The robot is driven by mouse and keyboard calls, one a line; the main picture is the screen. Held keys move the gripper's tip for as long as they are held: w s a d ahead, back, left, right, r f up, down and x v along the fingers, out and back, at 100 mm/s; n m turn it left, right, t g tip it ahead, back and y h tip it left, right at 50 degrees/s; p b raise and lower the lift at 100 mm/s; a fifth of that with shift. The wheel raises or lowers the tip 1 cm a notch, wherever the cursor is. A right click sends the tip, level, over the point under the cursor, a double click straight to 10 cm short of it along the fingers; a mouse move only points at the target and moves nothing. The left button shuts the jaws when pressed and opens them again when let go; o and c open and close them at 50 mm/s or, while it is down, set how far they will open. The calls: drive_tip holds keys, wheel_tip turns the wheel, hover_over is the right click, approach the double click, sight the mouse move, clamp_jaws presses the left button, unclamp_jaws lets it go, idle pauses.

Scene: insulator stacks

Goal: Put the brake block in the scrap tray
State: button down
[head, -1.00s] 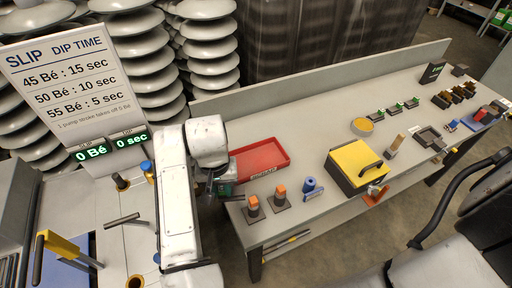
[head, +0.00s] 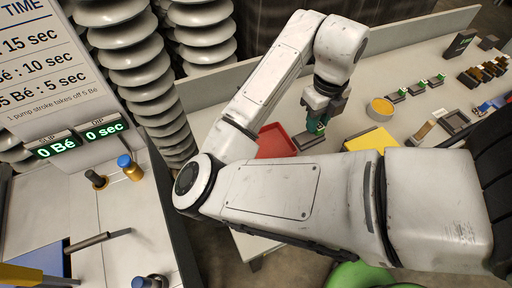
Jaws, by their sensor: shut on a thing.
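My gripper (head: 317,112) is at the end of my raised arm, over the bench just right of the scrap tray. It is shut on a small green block (head: 315,127), mostly hidden by the jaws; I cannot tell for sure that it is the brake block. A dark slab with a pale mark (head: 309,141) shows right below it; I cannot tell whether it is part of the held piece or lies on the bench. The red scrap tray (head: 273,142) looks empty where it shows; my arm hides its near side.
A yellow box (head: 372,137) is to the right, partly hidden by my arm. A low back wall (head: 392,52) edges the bench. Bare bench lies behind the tray.

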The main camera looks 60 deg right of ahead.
drive_tip(key=shift+d+f+m, duration=0.1)
drive_tip(key=shift+m, duration=0.2)
drive_tip(key=w+a+f, duration=0.1)
drive_tip(key=w+f, duration=0.2)
drive_tip(key=w, duration=0.1)
drive_tip(key=w+a+f+p, duration=0.1)
drive_tip(key=w+f, duration=0.2)
drive_tip(key=w, duration=0.2)
drive_tip(key=w+a+f, duration=0.1)
drive_tip(key=w+f, duration=0.2)
drive_tip(key=w, duration=0.1)
drive_tip(key=shift+w+a+f+p, duration=0.2)
drive_tip(key=shift+f+p, duration=0.2)
wheel_tip(320, 180, down, 2)
drive_tip(key=shift+s+f+p, duration=0.1)
drive_tip(key=shift+p, duration=0.4)
drive_tip(key=shift+f, duration=0.4)
